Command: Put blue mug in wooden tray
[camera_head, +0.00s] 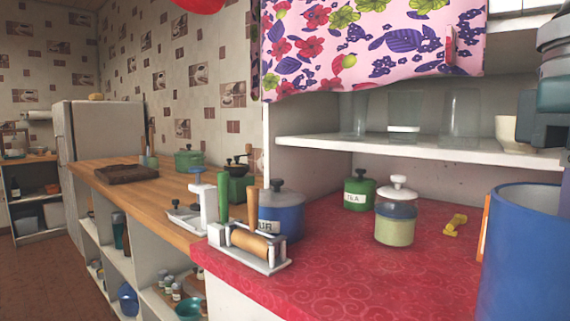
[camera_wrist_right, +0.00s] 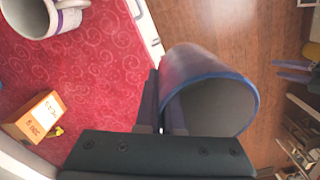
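The blue mug (camera_head: 525,255) is large and close at the right edge of the head view, partly cut off. In the right wrist view the blue mug (camera_wrist_right: 210,98) sits at the fingertips of my right gripper (camera_wrist_right: 165,108), which is shut on its wall. The mug is in front of the red counter, with brown floor behind it in the wrist view. The wooden tray (camera_head: 125,174) is dark brown and lies on the far wooden counter at the left of the head view. It looks empty. My left gripper is not in view.
The red counter (camera_head: 340,277) holds a roller stand (camera_head: 250,247), a blue canister (camera_head: 282,217), a green tin (camera_head: 359,194), a lidded jar (camera_head: 395,222) and a yellow item (camera_head: 455,224). A green pot (camera_head: 188,159) and a grinder (camera_head: 237,187) stand right of the tray.

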